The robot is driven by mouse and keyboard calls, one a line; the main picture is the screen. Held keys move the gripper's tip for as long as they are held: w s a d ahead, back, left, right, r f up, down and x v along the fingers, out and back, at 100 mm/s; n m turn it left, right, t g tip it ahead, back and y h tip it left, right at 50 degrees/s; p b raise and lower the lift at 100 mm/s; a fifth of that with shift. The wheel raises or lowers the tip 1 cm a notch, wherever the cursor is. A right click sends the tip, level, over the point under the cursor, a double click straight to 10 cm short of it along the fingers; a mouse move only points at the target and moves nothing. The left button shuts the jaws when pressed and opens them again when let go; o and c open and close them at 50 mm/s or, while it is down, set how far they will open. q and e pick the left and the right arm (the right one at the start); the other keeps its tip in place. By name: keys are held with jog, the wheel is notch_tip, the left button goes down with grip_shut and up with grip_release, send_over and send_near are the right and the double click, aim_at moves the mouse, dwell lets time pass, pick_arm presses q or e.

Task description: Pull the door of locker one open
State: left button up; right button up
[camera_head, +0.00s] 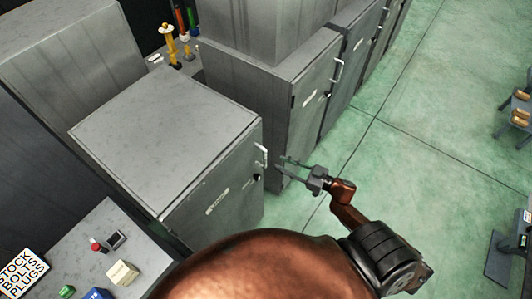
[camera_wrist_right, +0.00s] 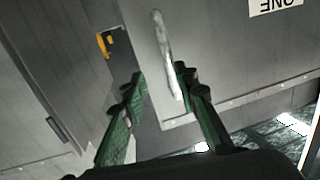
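Locker one (camera_head: 165,130) is the grey metal cabinet at the centre left of the head view. Its door (camera_head: 215,200) faces the lower right and carries a pale label; in the wrist view an upside-down label reads "ONE" (camera_wrist_right: 275,4). A pale bar handle (camera_head: 262,156) stands on the door near its upper right edge. My right gripper (camera_head: 284,163) is open just outside the door, beside the handle. In the wrist view, the handle (camera_wrist_right: 164,50) lies between the two spread green-padded fingers (camera_wrist_right: 160,78), with gaps visible; contact is not clear. My left gripper is not in view.
More grey lockers (camera_head: 300,105) stand beyond it, with handles on their doors. A counter (camera_head: 75,255) with small blocks and a sign is at lower left. The green floor (camera_head: 420,130) to the right is clear up to stools (camera_head: 518,110) at the far right.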

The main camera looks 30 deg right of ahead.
aim_at(265, 156)
jog(key=shift+y, duration=0.4)
jog(key=w+a, duration=0.1)
jog(key=w, duration=0.1)
jog(key=w+a+r+p, duration=0.1)
jog(key=w+a, duration=0.1)
jog(key=w+a+r, duration=0.1)
jog(key=w+a, duration=0.1)
jog(key=shift+w+a+r, duration=0.1)
jog(key=shift+w+a, duration=0.05)
grip_shut()
dwell(0.4)
